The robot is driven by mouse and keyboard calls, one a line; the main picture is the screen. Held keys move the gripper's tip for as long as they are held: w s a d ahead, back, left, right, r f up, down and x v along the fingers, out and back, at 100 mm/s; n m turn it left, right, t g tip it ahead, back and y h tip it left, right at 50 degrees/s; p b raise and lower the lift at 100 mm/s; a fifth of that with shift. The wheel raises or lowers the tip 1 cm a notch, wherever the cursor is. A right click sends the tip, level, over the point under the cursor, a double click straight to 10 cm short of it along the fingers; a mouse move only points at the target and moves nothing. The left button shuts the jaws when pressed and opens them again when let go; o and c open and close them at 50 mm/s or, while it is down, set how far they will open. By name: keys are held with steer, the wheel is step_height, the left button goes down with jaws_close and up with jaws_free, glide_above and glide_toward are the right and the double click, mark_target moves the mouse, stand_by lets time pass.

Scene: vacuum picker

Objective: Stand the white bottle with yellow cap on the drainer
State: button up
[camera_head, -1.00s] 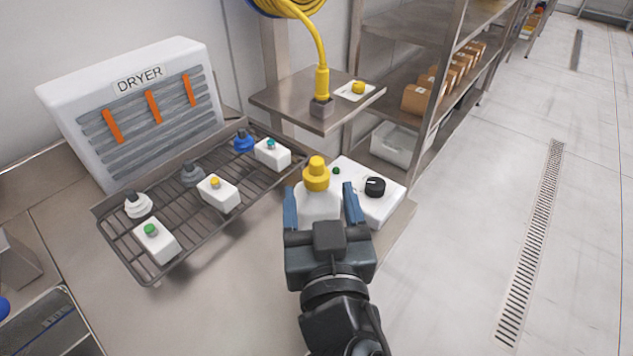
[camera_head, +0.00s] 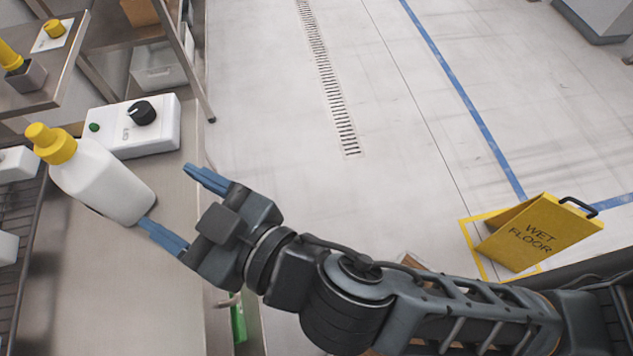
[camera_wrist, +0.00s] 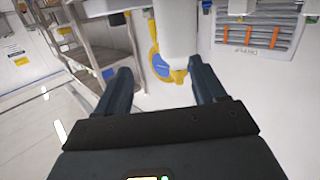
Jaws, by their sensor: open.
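The white bottle with a yellow cap (camera_head: 102,182) is at the left of the head view, on or just above the steel counter beside the drainer. It leans in the picture, as other upright things there do. My gripper (camera_head: 167,197) is open and empty, its blue fingers pointing toward the bottle. The bottle is beyond the fingertips; one tip overlaps its lower end in the picture, and I cannot tell if they touch. In the upside-down wrist view, the bottle (camera_wrist: 177,35) shows between the fingers. Only the edge of the drainer (camera_head: 22,245) shows at far left.
A white box with a black knob (camera_head: 155,138) stands behind the bottle. A steel stand (camera_head: 50,85) bears a yellow fitting at upper left. The counter (camera_head: 110,290) is clear in front. A yellow wet floor sign (camera_head: 540,235) stands on the floor at right.

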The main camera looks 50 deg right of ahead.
steer(key=s+d+f+m+g+h, duration=0.1)
steer(key=s+d, duration=0.7)
steer(key=s, duration=0.3)
steer(key=s+d+f+m+h, duration=0.1)
steer(key=s+d+h, duration=0.1)
steer(key=s+d, duration=0.6)
steer(key=s, duration=0.4)
steer(key=shift+s+d+f+m+g, duration=0.3)
steer(key=shift+d+f+g, duration=0.05)
steer(key=shift+d+g, duration=0.05)
steer(key=shift+c, duration=0.4)
